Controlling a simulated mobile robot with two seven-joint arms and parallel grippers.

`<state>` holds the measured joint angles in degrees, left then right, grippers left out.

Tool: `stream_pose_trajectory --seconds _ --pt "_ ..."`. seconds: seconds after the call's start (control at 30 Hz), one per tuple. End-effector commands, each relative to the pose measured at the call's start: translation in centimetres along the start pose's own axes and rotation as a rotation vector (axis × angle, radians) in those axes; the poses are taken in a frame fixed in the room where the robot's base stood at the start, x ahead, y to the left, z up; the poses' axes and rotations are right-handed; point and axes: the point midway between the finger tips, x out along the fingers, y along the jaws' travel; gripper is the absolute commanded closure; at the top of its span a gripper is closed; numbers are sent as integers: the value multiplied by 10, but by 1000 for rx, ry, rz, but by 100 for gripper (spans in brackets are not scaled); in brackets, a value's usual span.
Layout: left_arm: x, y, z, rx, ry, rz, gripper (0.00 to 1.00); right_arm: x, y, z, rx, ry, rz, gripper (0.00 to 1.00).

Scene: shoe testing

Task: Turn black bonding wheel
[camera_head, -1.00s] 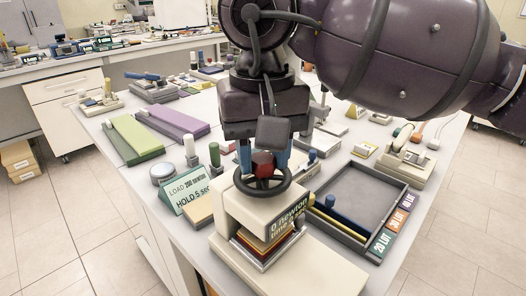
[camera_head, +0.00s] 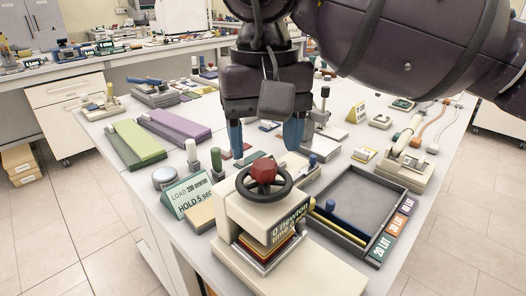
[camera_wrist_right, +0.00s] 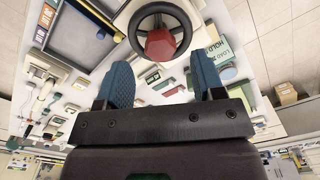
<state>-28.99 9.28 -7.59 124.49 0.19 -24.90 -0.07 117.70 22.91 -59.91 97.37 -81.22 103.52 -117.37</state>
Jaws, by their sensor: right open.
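The black bonding wheel (camera_head: 264,182) with a red knob (camera_head: 264,170) at its centre sits on top of the cream press (camera_head: 246,213) on the table. My right gripper (camera_head: 265,142) is open, its two blue fingers pointing down, just beyond and above the wheel and apart from it. In the right wrist view the wheel (camera_wrist_right: 160,17) and its red knob (camera_wrist_right: 160,44) show at the top, with the open blue fingers (camera_wrist_right: 163,78) below and nothing between them. My left gripper is not in view.
A grey tray (camera_head: 398,196) with blue and yellow rods stands right of the press. A green sign (camera_head: 187,195) reading "HOLD 5 sec" and upright cylinders stand to the left. Green (camera_head: 136,142) and purple (camera_head: 174,126) pads lie farther back.

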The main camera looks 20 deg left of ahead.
Motion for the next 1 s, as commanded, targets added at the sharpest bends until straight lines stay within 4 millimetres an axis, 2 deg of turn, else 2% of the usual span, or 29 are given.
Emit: stream_pose_trajectory --seconds 0.03,0.2,0.4,0.6,1.0 --pt "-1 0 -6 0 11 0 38 -14 -1 0 1 7 3 38" --pt "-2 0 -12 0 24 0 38 -45 -1 1 2 6 3 38" --pt "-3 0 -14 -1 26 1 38 -68 0 0 1 4 2 38" --pt "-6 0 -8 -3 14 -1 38 -75 0 0 0 1 -1 38" --pt "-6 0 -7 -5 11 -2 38 -75 0 0 0 1 0 38"
